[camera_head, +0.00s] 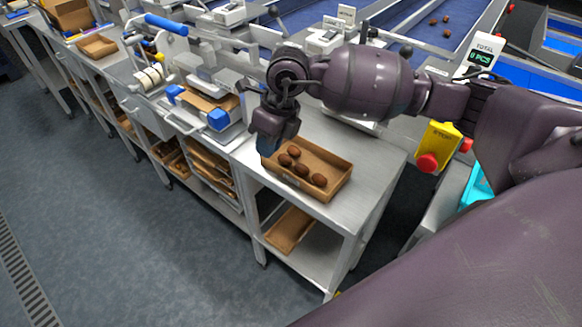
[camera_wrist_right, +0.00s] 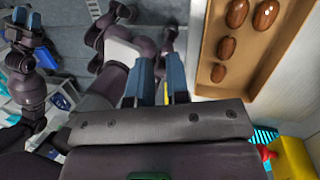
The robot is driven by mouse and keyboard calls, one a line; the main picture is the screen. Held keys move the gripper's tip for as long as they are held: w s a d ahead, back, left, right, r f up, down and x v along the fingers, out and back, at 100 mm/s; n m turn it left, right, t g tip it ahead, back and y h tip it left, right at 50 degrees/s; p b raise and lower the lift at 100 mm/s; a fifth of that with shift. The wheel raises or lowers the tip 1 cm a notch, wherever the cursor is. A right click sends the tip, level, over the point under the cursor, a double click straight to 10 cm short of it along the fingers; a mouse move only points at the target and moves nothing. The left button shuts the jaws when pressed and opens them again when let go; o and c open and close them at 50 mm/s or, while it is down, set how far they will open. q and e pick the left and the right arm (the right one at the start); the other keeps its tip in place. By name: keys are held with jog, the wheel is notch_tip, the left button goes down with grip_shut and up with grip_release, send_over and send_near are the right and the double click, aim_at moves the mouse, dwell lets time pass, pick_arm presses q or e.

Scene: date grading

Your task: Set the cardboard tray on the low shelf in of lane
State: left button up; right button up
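A cardboard tray (camera_head: 335,188) holding several brown dates lies on the metal bench top. It also shows at the right of the wrist view (camera_wrist_right: 263,75). My right gripper (camera_head: 267,148) is at the tray's left end, fingers pointing down. In the wrist view its two blue fingers (camera_wrist_right: 160,82) are apart with no tray wall between them; the tray is beside them. Under the bench top is a low shelf (camera_head: 318,262) with a flat brown cardboard piece (camera_head: 289,229) on it. My left gripper (camera_wrist_right: 22,28) seems to show at the wrist view's upper left, fingers apart.
Left of the bench stands a unit with stacked cardboard trays (camera_head: 208,163) and a blue-ended device (camera_head: 205,106). A yellow stop box with a red button (camera_head: 428,162) is at the right. The bench top right of the tray is bare. Open floor (camera_head: 130,230) lies in front.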

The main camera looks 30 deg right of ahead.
aim_at(291, 174)
jog(key=d+f+h, duration=0.1)
jog(key=f, duration=0.1)
jog(key=d+f+h, duration=0.1)
jog(key=f, duration=0.1)
jog(key=d+f+m+h, duration=0.1)
jog(key=d+f, duration=0.1)
jog(key=shift+s+f, duration=0.1)
jog(key=shift+s, duration=0.2)
jog(key=shift+s+d+f, duration=0.15)
jog(key=shift+d+f, duration=0.05)
jog(key=shift+f, duration=1.15)
jog(key=shift+s+d+f, duration=0.15)
jog(key=shift+f, duration=1.15)
grip_shut()
